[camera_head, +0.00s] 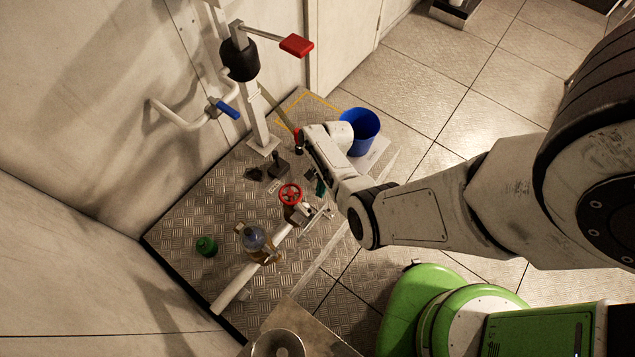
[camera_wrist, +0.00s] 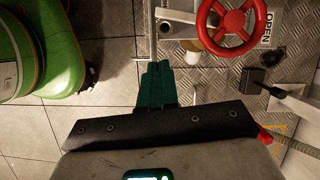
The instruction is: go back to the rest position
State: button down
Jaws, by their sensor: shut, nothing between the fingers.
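My gripper (camera_head: 320,187) hangs at the end of my arm, over the front edge of the metal tread-plate platform (camera_head: 225,225). In the wrist view its teal fingers (camera_wrist: 155,82) are together, with nothing between them, and point toward the floor and platform edge. A red handwheel (camera_head: 290,194) on a pipe stands just left of the gripper in the head view. The handwheel (camera_wrist: 231,24) is apart from the fingers, at upper right in the wrist view. My arm hides part of the platform's right side.
A blue bucket (camera_head: 361,131) stands behind the gripper. A post with a red lever (camera_head: 296,45) and a blue-handled valve (camera_head: 228,109) rise at the wall. A green cap (camera_head: 206,246) and a pipe (camera_head: 235,287) lie left. Tiled floor (camera_head: 440,90) is open at the back right.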

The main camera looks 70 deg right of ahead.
jog(key=s+p+v, duration=0.1)
jog(key=v, duration=0.6)
